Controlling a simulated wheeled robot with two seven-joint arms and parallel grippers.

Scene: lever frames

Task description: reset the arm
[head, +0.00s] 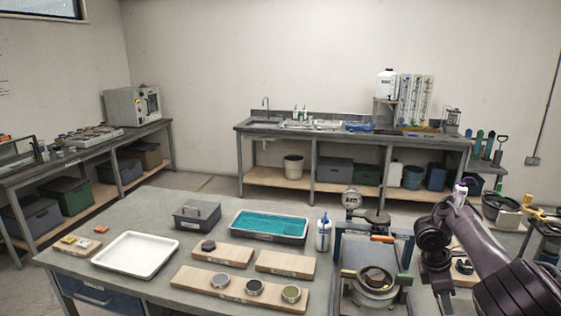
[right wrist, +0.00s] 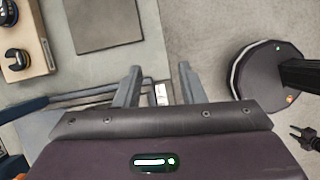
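A blue metal frame (head: 408,262) stands at the right end of the front table. A bar with an orange grip (head: 382,239) lies near level across its top. A round metal pot (head: 372,292) sits inside the frame. My right gripper (head: 444,297) hangs pointing down just right of the frame. In the right wrist view its two fingers (right wrist: 159,78) are spread apart, with nothing clearly held. Grey-blue bars (right wrist: 85,97) and a small white label (right wrist: 160,94) show beyond them; contact cannot be told. My left gripper is out of view.
A white bottle (head: 323,236) stands left of the frame. A wooden board with black knobs (right wrist: 38,35) and a round dark disc (right wrist: 262,72) show below my wrist.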

